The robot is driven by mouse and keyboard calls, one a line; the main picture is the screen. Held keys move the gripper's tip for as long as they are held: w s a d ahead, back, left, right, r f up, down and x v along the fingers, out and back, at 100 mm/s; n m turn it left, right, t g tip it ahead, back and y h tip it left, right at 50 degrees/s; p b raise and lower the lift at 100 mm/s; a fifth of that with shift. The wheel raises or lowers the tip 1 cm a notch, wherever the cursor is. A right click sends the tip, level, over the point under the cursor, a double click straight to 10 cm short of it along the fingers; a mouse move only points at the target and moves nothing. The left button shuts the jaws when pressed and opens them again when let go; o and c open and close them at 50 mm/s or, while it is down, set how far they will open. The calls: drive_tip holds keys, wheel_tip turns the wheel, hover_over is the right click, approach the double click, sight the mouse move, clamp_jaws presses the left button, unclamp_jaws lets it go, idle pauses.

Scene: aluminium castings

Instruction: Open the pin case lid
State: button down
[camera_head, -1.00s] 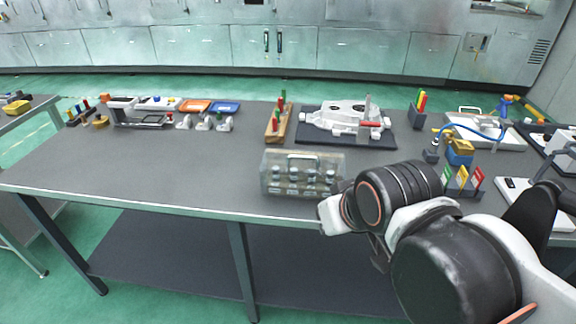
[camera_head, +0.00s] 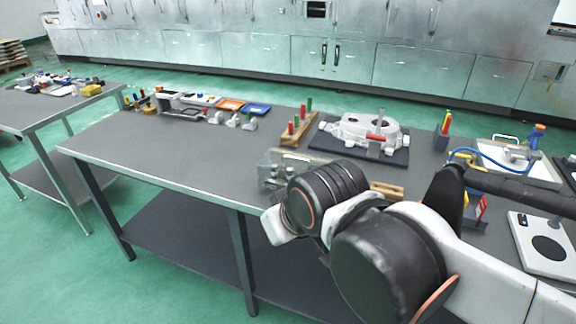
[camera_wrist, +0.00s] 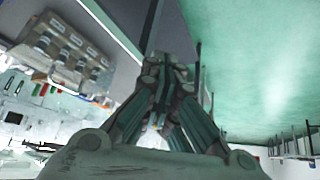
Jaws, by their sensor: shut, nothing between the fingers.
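The pin case (camera_head: 268,172) is a clear box near the front edge of the long grey table. In the head view my arm hides most of it, and only its left end and upper back show. In the wrist view the case (camera_wrist: 62,48) is at upper left, with a row of pale round-topped pieces inside. Its lid state cannot be told clearly. My gripper (camera_wrist: 168,78) is shut and empty in the wrist view, right of the case and apart from it, by the table edge over the green floor. My arm hides the gripper in the head view.
Behind the case stand a wooden block with red and green pegs (camera_head: 298,125) and a white casting (camera_head: 365,128) on a dark mat. A tan block (camera_head: 388,190) shows behind my arm. A second table (camera_head: 30,115) stands at left.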

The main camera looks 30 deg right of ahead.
drive_tip(key=w+r+n, duration=0.1)
wheel_tip(320, 180, up, 5)
drive_tip(key=n+g+h+p, duration=0.3)
drive_tip(key=n+g+p, duration=0.2)
drive_tip(key=n+p, duration=1.55)
hover_over(295, 172)
drive_tip(key=s+a+b, duration=0.3)
drive_tip(key=b, duration=0.1)
drive_tip(key=n, duration=0.4)
drive_tip(key=b+x, duration=0.1)
drive_tip(key=x, duration=0.4)
drive_tip(key=b+x, duration=0.1)
drive_tip(key=x, duration=0.3)
drive_tip(key=shift+w+f+b, duration=0.3)
drive_tip(key=shift+f+b, duration=0.05)
drive_tip(key=shift+a+r, duration=0.2)
